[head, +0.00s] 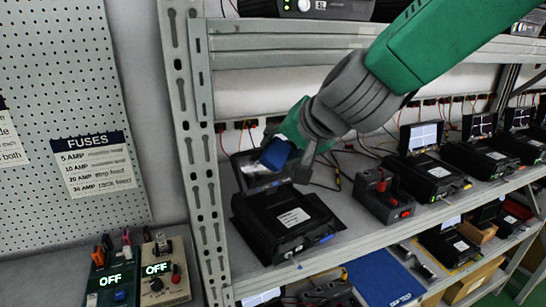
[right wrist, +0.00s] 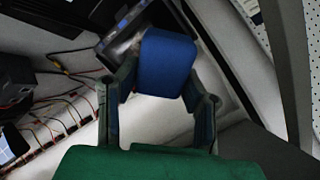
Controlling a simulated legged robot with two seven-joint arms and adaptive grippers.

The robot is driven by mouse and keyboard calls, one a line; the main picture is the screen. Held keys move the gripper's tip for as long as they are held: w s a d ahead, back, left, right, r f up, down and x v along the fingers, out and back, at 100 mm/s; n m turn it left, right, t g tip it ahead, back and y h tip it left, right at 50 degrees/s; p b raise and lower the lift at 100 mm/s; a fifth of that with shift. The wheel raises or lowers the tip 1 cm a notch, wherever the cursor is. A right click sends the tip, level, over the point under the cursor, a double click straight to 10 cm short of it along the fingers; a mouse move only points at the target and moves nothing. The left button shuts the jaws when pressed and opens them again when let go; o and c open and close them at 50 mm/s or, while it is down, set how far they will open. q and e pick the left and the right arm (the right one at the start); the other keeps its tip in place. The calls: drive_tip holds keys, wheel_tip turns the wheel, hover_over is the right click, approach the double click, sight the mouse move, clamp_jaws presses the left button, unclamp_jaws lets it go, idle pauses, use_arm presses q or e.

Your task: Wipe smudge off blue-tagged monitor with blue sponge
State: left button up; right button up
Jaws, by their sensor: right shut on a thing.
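My right gripper (head: 287,146) reaches in from the upper right and is shut on the blue sponge (head: 275,154). The sponge also shows between the two fingers in the right wrist view (right wrist: 168,62). The blue-tagged monitor (head: 285,218) is a black unit with a raised screen, at the left end of the middle shelf; its blue tag (head: 326,238) is on the front edge. The sponge is in front of the raised screen (head: 254,172) and hides its right part; I cannot tell whether they touch. A pale patch shows on the screen's left part. My left gripper is not in view.
A rack upright (head: 203,170) stands just left of the monitor. A dark box with red parts (head: 384,197) and several more monitors stand to the right on the shelf. Wires run along the back. The upper shelf (head: 280,45) is overhead.

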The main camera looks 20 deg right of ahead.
drive_tip(key=x, duration=0.2)
drive_tip(key=b+x, duration=0.1)
drive_tip(key=x, duration=0.1)
drive_tip(key=b+x, duration=0.1)
drive_tip(key=x, duration=0.2)
drive_tip(key=shift+d+f, duration=0.15)
drive_tip(key=shift+d, duration=0.25)
drive_tip(key=shift+w+a+f, duration=0.35)
drive_tip(key=shift+w+a, duration=0.2)
drive_tip(key=shift+w, duration=0.05)
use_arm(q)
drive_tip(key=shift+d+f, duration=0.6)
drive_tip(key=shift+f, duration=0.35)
use_arm(e)
drive_tip(key=shift+d, duration=0.6)
